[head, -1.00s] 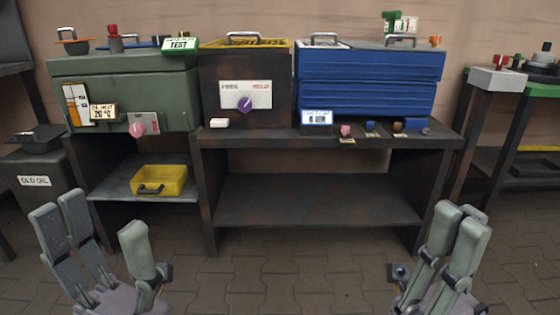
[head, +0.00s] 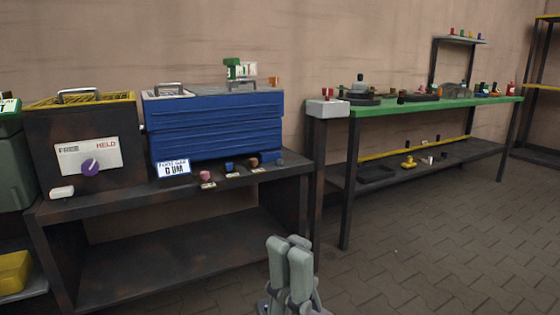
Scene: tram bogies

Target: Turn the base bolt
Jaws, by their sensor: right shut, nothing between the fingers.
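I cannot pick out a base bolt in this view. Small parts, too small to name, stand on the green-topped bench (head: 425,105) on the right. My right gripper (head: 289,243) is low in the middle of the head view, fingers together and empty. It is in front of the dark bench and apart from everything. My left gripper is out of view.
A blue ribbed machine (head: 215,127) and a dark box with a purple knob (head: 90,167) stand on the dark bench (head: 160,262). Open paved floor (head: 430,240) lies at right.

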